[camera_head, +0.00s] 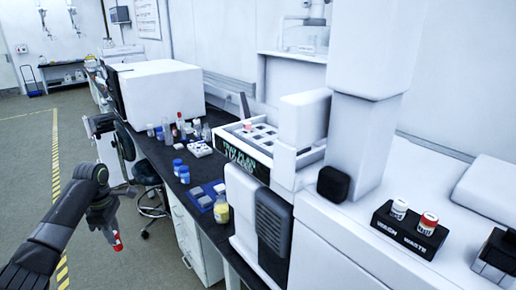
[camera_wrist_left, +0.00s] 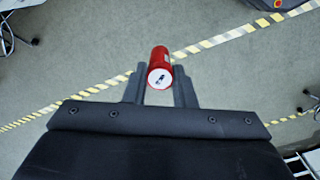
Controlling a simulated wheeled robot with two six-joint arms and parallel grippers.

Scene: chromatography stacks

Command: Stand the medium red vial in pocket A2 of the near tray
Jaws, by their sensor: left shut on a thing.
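The red vial (camera_head: 117,242) is in my left gripper (camera_head: 113,233), which is shut on it low over the floor, left of the bench. In the left wrist view the red vial (camera_wrist_left: 160,60) shows its white end with a small dark mark, between the two fingers of the left gripper (camera_wrist_left: 160,77). A white tray (camera_head: 223,128) with square pockets and a dark lettered front panel stands on the bench; a small red-and-white item sits at its back left. I cannot read its pocket labels or tell whether it is the near tray. My right gripper is out of view.
The dark bench (camera_head: 160,150) carries bottles, blue-capped jars (camera_head: 184,174), a blue mat (camera_head: 204,196) and a yellow-filled bottle (camera_head: 221,209). White instruments (camera_head: 365,130) and a black holder (camera_head: 408,232) with two capped containers stand right. A chair (camera_head: 145,170) is beside the bench. Floor around the gripper is open.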

